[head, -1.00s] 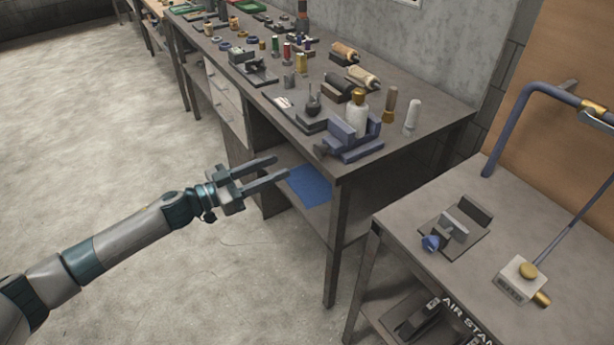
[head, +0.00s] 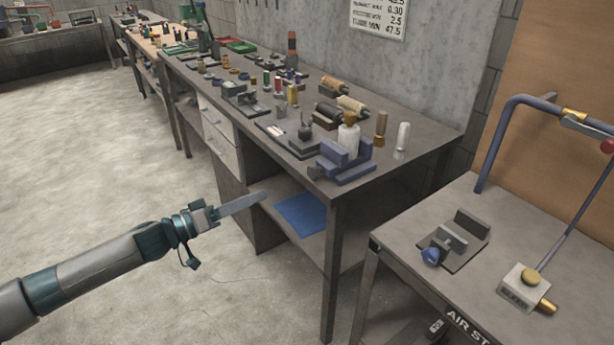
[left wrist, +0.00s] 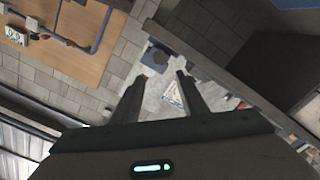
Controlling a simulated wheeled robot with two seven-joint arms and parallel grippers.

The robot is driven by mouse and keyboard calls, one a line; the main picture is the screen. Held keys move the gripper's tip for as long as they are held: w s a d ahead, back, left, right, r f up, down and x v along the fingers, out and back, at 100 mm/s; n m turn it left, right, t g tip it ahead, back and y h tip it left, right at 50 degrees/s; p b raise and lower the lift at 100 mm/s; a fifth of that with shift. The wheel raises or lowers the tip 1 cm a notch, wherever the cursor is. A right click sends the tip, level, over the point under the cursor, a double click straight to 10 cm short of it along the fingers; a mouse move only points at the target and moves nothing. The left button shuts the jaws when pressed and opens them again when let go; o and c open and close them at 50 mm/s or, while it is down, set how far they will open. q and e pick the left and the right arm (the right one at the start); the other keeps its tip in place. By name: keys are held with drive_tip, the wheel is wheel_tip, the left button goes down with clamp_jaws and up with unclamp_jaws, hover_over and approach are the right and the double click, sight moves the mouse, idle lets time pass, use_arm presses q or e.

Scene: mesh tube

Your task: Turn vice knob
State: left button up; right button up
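A small dark grey vice (head: 453,241) with a blue knob (head: 431,256) sits on the right table in the head view. The knob is on the vice's near left side. A larger blue vice (head: 346,166) stands on the long bench's near corner, beside a white bottle. My left gripper (head: 264,196) is in the air left of the long bench, well apart from both vices. Its fingers overlap edge-on in the head view. In the left wrist view the left gripper (left wrist: 164,75) is open, with nothing between its fingers. My right gripper is not in view.
The long bench (head: 400,177) carries spools, rollers and small tools. A blue sheet (head: 301,213) lies on its lower shelf. The right table (head: 405,222) also holds a boxed gauge (head: 524,287) and a blue pipe (head: 497,140). The floor at left is clear.

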sight(311, 174)
use_arm(q)
drive_tip(key=p+x, duration=0.1)
drive_tip(key=x, duration=1.4)
drive_tip(key=shift+w+d, duration=0.2)
drive_tip(key=shift+d, duration=0.05)
drive_tip(key=shift+w+d+f, duration=0.1)
drive_tip(key=shift+w+d, duration=0.25)
drive_tip(key=shift+d, duration=0.15)
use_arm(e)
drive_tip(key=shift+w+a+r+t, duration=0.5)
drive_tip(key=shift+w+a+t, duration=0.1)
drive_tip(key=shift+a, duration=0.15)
use_arm(q)
drive_tip(key=c, duration=0.8)
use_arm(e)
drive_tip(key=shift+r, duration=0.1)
